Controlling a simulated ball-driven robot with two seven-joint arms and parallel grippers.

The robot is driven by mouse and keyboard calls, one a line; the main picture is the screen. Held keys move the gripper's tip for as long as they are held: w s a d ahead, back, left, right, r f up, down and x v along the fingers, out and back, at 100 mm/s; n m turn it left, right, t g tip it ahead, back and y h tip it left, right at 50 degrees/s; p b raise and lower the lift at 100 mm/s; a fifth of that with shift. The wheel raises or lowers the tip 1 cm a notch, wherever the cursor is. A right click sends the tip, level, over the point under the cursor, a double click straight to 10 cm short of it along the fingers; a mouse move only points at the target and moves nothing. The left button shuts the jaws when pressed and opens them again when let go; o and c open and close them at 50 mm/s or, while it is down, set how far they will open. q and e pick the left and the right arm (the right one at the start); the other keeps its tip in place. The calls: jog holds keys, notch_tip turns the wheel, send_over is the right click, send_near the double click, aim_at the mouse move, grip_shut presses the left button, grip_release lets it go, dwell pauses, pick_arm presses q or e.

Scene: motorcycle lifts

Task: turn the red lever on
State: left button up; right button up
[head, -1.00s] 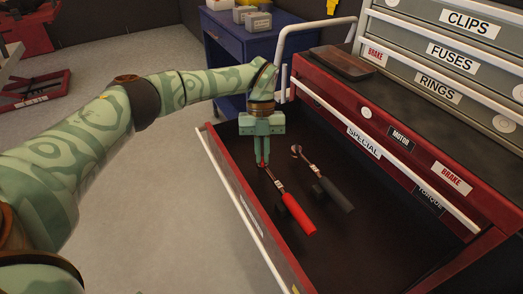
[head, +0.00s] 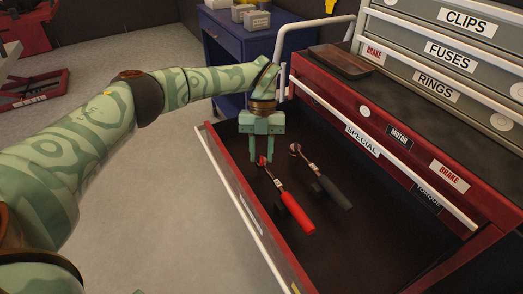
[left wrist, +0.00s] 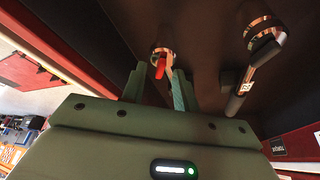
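A red-handled tool (head: 297,212) lies in the open dark-bottomed drawer, with its round head (head: 262,160) at the far end. A small red lever (left wrist: 160,68) shows by the copper-coloured head in the left wrist view. My left gripper (head: 262,159) points down over that head, its two fingers apart. In the left wrist view my gripper (left wrist: 158,88) is open with the red lever seen between the fingers; I cannot tell whether they touch it. My right gripper is not in view.
A black-handled tool (head: 333,192) lies beside the red one, to its right. The drawer's red front wall (head: 240,196) and the red cabinet with the SPECIAL label (head: 363,142) border the space. A blue cart (head: 235,40) stands behind. The drawer's near right part is bare.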

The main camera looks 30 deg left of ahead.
pick_arm(q)
jog(key=v, duration=1.6)
jog(key=shift+r+b, duration=0.2)
jog(key=shift+b, duration=0.25)
jog(key=shift+f, duration=0.1)
